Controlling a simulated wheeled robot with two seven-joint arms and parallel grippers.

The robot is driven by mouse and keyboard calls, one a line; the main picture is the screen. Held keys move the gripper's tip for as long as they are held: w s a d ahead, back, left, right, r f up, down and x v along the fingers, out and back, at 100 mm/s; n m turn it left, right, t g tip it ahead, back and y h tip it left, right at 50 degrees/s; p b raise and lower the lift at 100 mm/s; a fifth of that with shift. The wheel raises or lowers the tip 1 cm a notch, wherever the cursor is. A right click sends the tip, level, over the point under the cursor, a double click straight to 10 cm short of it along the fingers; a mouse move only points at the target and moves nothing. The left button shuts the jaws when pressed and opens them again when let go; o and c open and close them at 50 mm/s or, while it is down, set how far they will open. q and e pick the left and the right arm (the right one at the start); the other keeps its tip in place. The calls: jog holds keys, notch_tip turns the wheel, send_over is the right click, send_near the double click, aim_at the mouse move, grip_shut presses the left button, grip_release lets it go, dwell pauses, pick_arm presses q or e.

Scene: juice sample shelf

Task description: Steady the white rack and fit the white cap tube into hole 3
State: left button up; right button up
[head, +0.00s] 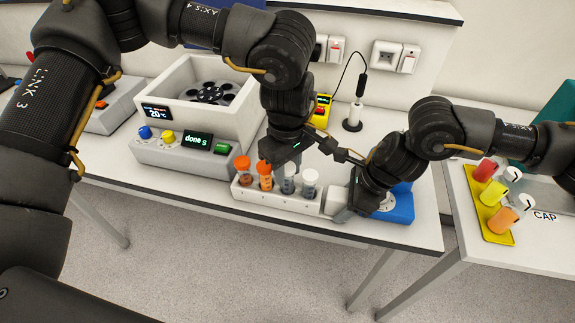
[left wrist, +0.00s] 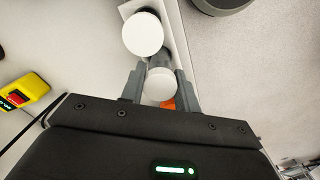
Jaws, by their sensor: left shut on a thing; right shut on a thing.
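The white rack (head: 283,203) stands near the front edge of the bench, with tubes in a row along it. A white cap tube (head: 287,180) is third from the left; its cap (left wrist: 161,84) sits between my left fingers in the left wrist view. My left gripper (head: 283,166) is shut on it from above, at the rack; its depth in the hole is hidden. Another white cap tube (head: 310,182) stands to its right, its cap (left wrist: 143,35) also in the left wrist view. My right gripper (head: 341,207) is shut on the rack's right end.
Two orange cap tubes, one at the left end (head: 242,166) and one beside it (head: 264,172), stand in the rack. A white machine (head: 207,100) and control box (head: 180,150) are left. A blue block (head: 400,205) is right. A yellow tray (head: 489,217) holds coloured tubes on another table.

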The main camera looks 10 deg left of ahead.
pick_arm(q)
jog(key=shift+f, duration=0.3)
jog(key=o, duration=1.1)
notch_tip(320, 180, up, 12)
